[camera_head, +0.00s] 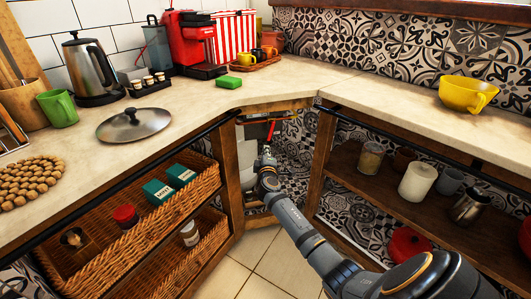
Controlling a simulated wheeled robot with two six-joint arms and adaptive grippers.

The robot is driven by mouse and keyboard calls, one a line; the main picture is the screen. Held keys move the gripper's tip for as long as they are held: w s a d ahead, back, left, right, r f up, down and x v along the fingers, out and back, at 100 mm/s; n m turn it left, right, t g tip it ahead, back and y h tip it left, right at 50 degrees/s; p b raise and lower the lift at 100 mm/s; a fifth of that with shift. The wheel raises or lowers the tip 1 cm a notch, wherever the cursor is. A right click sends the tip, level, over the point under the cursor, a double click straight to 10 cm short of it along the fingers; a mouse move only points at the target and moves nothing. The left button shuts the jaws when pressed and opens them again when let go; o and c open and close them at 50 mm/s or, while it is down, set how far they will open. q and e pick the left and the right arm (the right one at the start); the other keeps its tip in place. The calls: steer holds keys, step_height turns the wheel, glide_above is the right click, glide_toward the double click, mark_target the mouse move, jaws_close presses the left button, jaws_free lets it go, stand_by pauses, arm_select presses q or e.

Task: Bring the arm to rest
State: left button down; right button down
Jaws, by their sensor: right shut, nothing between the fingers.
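My right arm comes in from the bottom right and reaches towards the corner opening between the two shelf units. Its right gripper (266,158) is at the far end of the arm, small in the view, in front of the patterned back wall of the corner. The gripper is shut and holds nothing. A thin red thing (271,130) shows just above the gripper; I cannot tell what it is. My left gripper is not in view.
The counter (290,85) runs above both units, with wooden posts beside the opening. Wicker baskets (150,225) fill the left shelves. A white candle (417,182) and a metal jug (468,205) stand on the right shelf (350,183). The tiled floor (262,250) ahead is clear.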

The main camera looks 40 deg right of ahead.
steer(key=shift+w+d+f, duration=0.15)
steer(key=shift+f, duration=0.05)
